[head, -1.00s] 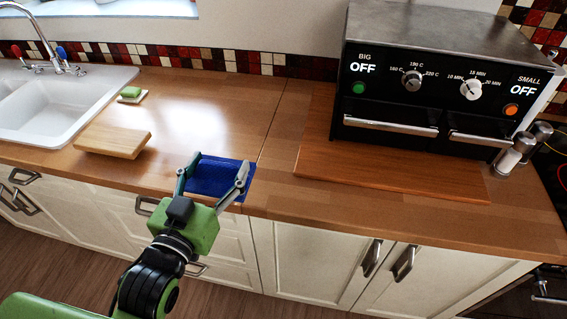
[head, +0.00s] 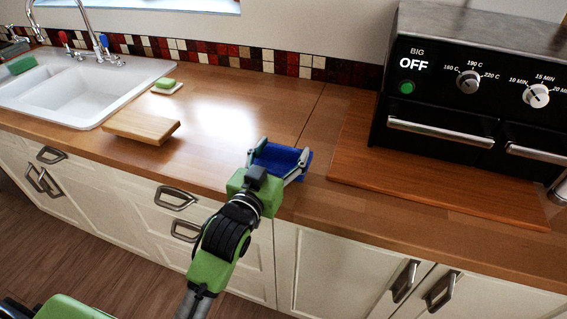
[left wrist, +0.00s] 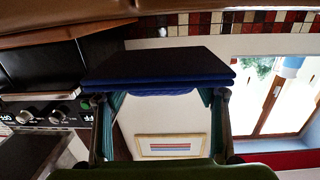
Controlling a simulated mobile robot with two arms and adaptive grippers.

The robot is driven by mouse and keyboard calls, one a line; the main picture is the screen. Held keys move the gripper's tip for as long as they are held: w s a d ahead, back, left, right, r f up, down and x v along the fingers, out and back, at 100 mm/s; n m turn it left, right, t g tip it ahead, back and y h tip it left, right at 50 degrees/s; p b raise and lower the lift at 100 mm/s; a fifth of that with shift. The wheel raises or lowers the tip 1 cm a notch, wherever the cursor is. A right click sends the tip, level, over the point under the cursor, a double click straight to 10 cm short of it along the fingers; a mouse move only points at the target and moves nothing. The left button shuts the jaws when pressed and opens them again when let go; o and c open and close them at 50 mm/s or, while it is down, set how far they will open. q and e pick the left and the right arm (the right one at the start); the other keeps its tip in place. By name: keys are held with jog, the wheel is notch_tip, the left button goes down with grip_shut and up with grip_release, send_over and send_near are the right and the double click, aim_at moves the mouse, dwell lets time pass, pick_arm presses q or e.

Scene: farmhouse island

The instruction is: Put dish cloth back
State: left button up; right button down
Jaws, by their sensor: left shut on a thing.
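The dish cloth is a folded dark blue cloth (head: 277,158). In the head view it sits between the two fingers of my left gripper (head: 280,160), at the front part of the wooden counter. My left gripper is shut on it, one finger at each side. In the left wrist view, which is upside down, the cloth (left wrist: 160,72) spans the gap between the fingers (left wrist: 160,100), its folded layers showing edge-on. It appears held above the counter, though the gap is hard to judge. My right gripper is not in view.
A black oven (head: 470,100) stands on a raised wooden board (head: 440,190) at right. A cutting board (head: 141,124), a green sponge on a dish (head: 166,86) and a white sink (head: 85,92) are at left. The counter (head: 235,110) behind the cloth is clear.

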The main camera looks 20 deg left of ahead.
aim_at(284, 163)
pick_arm(q)
jog(key=shift+w+f, duration=0.2)
jog(key=f, duration=0.3)
jog(key=shift+w+d+f, duration=0.1)
jog(key=shift+w, duration=0.1)
jog(key=shift+f, duration=0.2)
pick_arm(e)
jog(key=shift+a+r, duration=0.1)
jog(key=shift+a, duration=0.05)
pick_arm(q)
jog(key=shift+f, duration=0.15)
jog(key=o, duration=1.1)
jog(key=shift+o, duration=0.2)
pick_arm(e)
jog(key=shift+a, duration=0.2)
